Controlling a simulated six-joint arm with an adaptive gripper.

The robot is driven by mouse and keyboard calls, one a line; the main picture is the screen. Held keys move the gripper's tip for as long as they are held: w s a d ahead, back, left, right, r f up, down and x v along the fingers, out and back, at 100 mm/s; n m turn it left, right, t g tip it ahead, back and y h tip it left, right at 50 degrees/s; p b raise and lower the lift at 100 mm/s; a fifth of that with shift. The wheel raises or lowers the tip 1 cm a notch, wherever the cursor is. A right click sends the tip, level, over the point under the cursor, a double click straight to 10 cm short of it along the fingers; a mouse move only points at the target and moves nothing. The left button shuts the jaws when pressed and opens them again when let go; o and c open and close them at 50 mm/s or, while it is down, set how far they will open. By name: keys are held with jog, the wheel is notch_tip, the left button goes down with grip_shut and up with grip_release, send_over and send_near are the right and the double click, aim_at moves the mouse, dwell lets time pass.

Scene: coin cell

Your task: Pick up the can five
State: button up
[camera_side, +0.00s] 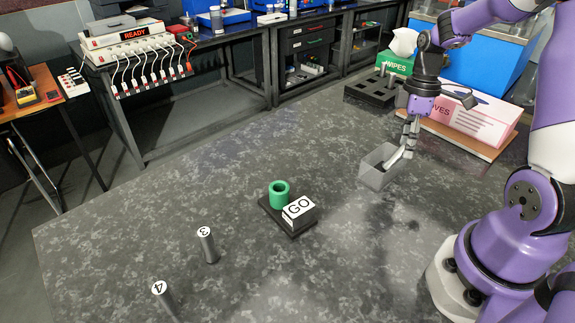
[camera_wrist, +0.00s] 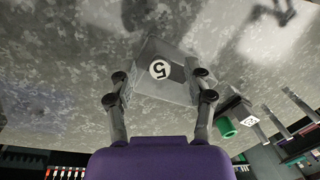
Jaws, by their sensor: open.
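Can five shows in the wrist view as a white round top marked 5 (camera_wrist: 160,69), with a dark grey body beside it. It is inside a small grey open box (camera_wrist: 150,92), which also shows in the side view (camera_side: 375,177). My gripper (camera_side: 404,150) is over the box, pointing down, its fingertips at or inside the rim. In the wrist view my gripper (camera_wrist: 161,82) is open, with a finger on each side of the can's top. In the side view the can is hidden or not clearly told from the fingers.
A green ring-shaped holder (camera_side: 280,193) and a GO block (camera_side: 299,211) sit on a black base mid-table. Can three (camera_side: 207,246) and can four (camera_side: 166,298) stand front left. A black rack (camera_side: 372,91), a green wipes box (camera_side: 398,64) and a pink gloves box (camera_side: 470,115) are behind.

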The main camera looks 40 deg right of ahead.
grip_shut()
